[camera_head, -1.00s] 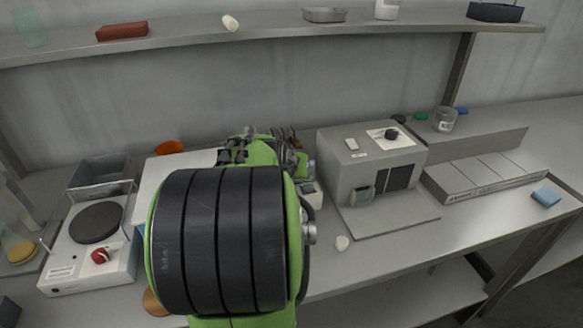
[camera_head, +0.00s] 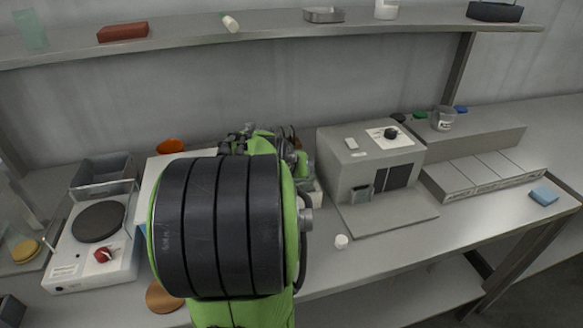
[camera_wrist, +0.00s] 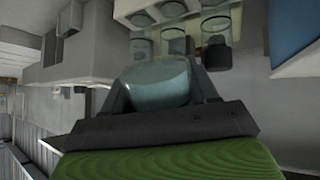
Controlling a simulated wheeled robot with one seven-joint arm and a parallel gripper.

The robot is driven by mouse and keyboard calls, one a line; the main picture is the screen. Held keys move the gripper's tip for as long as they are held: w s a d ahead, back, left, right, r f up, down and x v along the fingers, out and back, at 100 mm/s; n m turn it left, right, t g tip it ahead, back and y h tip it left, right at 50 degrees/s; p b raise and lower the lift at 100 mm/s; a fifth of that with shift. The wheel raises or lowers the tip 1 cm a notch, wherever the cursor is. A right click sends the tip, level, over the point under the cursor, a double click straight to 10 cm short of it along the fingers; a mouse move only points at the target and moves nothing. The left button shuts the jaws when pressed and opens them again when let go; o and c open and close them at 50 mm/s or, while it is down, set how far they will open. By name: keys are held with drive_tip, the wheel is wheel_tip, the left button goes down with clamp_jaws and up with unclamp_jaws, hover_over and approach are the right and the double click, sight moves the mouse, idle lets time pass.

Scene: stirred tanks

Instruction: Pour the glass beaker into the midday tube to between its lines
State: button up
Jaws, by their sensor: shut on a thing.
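In the wrist view my gripper (camera_wrist: 163,98) is shut on the glass beaker (camera_wrist: 158,82), which is clear with a bluish-grey tint. The beaker is seen between the two fingers; its liquid level cannot be made out. Just beyond it in the wrist view stand several clear tubes (camera_wrist: 173,42) with dark lower parts, in a pale rack (camera_wrist: 130,9). Which tube is the midday one cannot be told, and their lines are not readable. In the head view my own arm hides the gripper, beaker and most of the rack area.
A hot plate (camera_head: 97,222) and a grey bin (camera_head: 104,178) stand on the left. A grey boxy instrument (camera_head: 371,160) stands right of my arm. A small white cap (camera_head: 341,241) lies on the bench before it. A clear jar (camera_head: 443,119) stands on the right ledge.

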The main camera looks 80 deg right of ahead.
drive_tip(key=shift+s+a+f+n+g+y+p, duration=0.2)
drive_tip(key=shift+y+p, duration=0.65)
drive_tip(key=shift+p, duration=1.55)
drive_tip(key=shift+w+a+r+n+g+y+p, duration=0.25)
drive_tip(key=shift+y+p, duration=0.6)
drive_tip(key=shift+p, duration=1.5)
idle(3.2)
